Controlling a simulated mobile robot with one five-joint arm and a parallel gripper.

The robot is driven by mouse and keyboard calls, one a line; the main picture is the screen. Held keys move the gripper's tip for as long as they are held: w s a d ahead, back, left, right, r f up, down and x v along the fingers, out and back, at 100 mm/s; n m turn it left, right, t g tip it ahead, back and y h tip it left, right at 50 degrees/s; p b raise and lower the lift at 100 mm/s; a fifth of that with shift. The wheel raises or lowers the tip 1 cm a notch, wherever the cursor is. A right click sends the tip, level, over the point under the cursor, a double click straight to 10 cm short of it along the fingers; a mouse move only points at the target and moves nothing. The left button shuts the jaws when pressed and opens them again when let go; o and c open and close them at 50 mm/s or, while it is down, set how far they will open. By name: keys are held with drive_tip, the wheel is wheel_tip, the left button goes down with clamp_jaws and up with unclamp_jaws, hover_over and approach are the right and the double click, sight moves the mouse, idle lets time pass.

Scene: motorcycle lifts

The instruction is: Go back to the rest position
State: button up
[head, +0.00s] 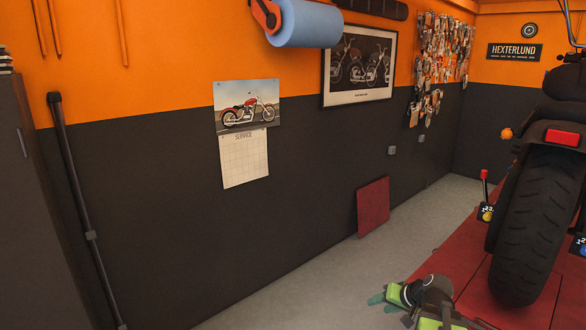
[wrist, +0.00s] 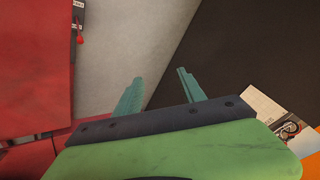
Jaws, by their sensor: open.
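My gripper (head: 379,302) shows at the bottom of the head view, over the grey floor just left of the red lift platform (head: 478,281). In the wrist view my gripper (wrist: 158,92) has its two teal fingers spread apart, with nothing between them. Behind the fingers are the grey floor (wrist: 122,45) and the dark wall (wrist: 225,45). No held thing is visible.
A motorcycle's rear tyre (head: 533,235) stands on the red platform at right. A dark red panel (head: 373,207) leans on the wall. A service calendar (head: 245,158) hangs there. A dark cabinet (head: 30,220) stands at left. The grey floor strip between wall and platform is clear.

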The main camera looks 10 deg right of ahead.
drive_tip(key=s+a+f+n+g, duration=0.1)
drive_tip(key=a+g, duration=0.1)
drive_tip(key=a, duration=0.7)
drive_tip(key=s+a+f+n+g+h, duration=0.1)
drive_tip(key=s+a+f+n+g, duration=0.1)
drive_tip(key=a, duration=0.7)
drive_tip(key=s+a+f+n+g+h, duration=0.1)
drive_tip(key=a+f+n+g, duration=0.1)
drive_tip(key=a, duration=0.8)
drive_tip(key=shift+s+f+g, duration=0.25)
drive_tip(key=shift+s+g, duration=0.1)
drive_tip(key=shift+g, duration=0.45)
drive_tip(key=shift+c, duration=0.2)
